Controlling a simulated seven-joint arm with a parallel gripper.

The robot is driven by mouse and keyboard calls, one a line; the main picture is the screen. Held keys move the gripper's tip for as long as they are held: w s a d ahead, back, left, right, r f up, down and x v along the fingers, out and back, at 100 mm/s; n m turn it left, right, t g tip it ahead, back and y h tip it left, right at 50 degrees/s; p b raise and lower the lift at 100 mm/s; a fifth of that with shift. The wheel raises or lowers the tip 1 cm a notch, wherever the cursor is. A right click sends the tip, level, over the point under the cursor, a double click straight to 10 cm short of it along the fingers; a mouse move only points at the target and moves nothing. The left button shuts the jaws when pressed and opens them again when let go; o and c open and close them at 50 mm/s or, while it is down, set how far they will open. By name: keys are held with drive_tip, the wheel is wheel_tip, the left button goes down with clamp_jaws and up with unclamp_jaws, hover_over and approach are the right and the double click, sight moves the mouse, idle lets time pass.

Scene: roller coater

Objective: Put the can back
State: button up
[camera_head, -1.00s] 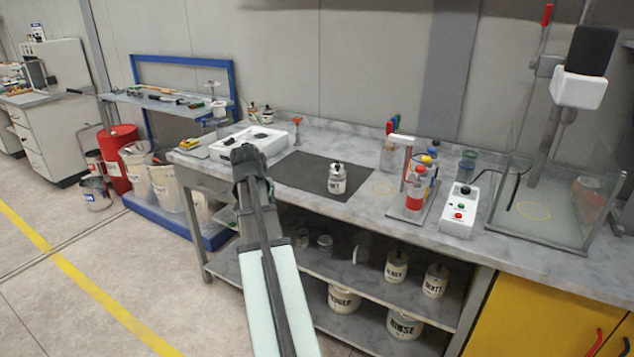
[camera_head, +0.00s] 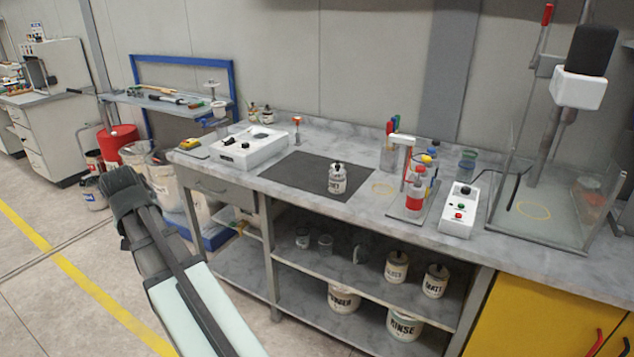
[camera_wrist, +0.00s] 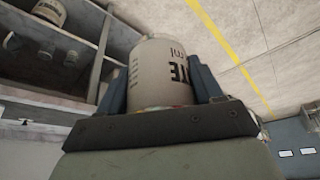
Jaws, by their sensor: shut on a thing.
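My gripper (camera_head: 122,192) is out over the floor in front of the bench's left end. In the wrist view my gripper (camera_wrist: 160,82) is shut on a pale can (camera_wrist: 158,68), with one finger on each side. The can's dark lettering partly reads "TE" and "ml". In the head view the held can is hidden behind my gripper and arm. Labelled cans (camera_head: 397,268) and (camera_head: 434,283) stand on the bench's middle shelf.
Larger cans (camera_head: 404,325) stand on the lower shelf (camera_head: 372,335). Glass jars (camera_head: 325,245) stand on the middle shelf. Buckets (camera_head: 162,180) and a red drum (camera_head: 117,141) stand left of the bench. A white device (camera_head: 245,150) sits on the bench top. Floor in front is clear.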

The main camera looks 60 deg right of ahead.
drive_tip(key=w+a+n, duration=0.2)
drive_tip(key=a, duration=0.8)
drive_tip(key=s+d+m+g, duration=0.2)
drive_tip(key=s+d+m, duration=0.35)
drive_tip(key=d, duration=1.85)
drive_tip(key=s+d+m+g+h, duration=0.15)
drive_tip(key=s+d+m, duration=0.35)
drive_tip(key=d, duration=2)
drive_tip(key=s+d+m+g, duration=0.2)
drive_tip(key=s+d+m, duration=0.35)
drive_tip(key=d, duration=1.85)
drive_tip(key=shift+m, duration=0.7)
drive_tip(key=shift+w+d+f, duration=0.1)
drive_tip(key=shift+w+f, duration=0.2)
drive_tip(key=shift+f, duration=1.05)
drive_tip(key=shift+w+f, duration=0.35)
drive_tip(key=shift+f, duration=1.05)
drive_tip(key=shift+w+d+f, duration=0.1)
drive_tip(key=shift+w+f, duration=0.2)
drive_tip(key=shift+f, duration=1.05)
drive_tip(key=shift+f, duration=0.15)
drive_tip(key=o, duration=1.3)
